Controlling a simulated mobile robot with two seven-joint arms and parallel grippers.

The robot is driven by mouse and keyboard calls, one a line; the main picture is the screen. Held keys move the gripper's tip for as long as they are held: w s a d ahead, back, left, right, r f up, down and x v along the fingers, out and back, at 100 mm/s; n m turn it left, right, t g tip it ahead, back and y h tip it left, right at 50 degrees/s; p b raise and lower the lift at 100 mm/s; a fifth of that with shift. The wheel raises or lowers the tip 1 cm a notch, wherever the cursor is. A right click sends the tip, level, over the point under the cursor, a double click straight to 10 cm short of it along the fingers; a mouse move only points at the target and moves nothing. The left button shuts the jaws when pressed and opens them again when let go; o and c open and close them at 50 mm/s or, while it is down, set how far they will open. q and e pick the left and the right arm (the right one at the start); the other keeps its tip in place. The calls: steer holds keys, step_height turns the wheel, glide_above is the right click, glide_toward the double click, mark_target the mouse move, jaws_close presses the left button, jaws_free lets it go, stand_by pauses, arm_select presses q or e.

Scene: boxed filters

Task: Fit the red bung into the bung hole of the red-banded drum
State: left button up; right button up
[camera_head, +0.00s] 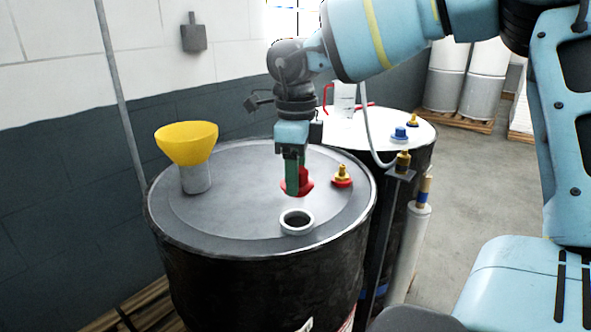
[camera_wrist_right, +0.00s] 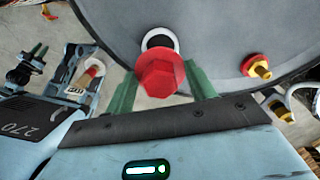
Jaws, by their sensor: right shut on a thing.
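The red bung (camera_wrist_right: 160,75) is between the green fingers of my right gripper (camera_wrist_right: 161,88). In the head view my right gripper (camera_head: 293,190) is over the drum lid, with the bung (camera_head: 305,182) partly hidden by its fingers. The bung hole (camera_head: 297,222) is an open pale ring in the lid, in front of the gripper and apart from it. In the wrist view the hole's ring (camera_wrist_right: 160,38) shows behind the bung, partly covered. The drum (camera_head: 250,290) is black with a grey lid; a bit of red and white label shows low down. My left gripper (camera_wrist_right: 36,52) seems to show small at the wrist view's left.
A yellow funnel (camera_head: 187,143) stands on the lid at left. A red and yellow fitting (camera_head: 342,176) sits right of the gripper. A second drum (camera_head: 415,145) behind carries a clear jug (camera_head: 345,100) and a blue fitting (camera_head: 400,134). A white tube (camera_head: 410,240) stands beside the drums.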

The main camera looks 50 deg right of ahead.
step_height(320, 180, down, 3)
steer(key=shift+r+b, duration=0.2)
steer(key=shift+b, duration=0.35)
steer(key=shift+f+b, duration=0.6)
steer(key=shift+f, duration=0.65)
steer(key=shift+b, duration=0.5)
stand_by(0.6)
steer(key=shift+f+b, duration=0.4)
steer(key=shift+f, duration=0.1)
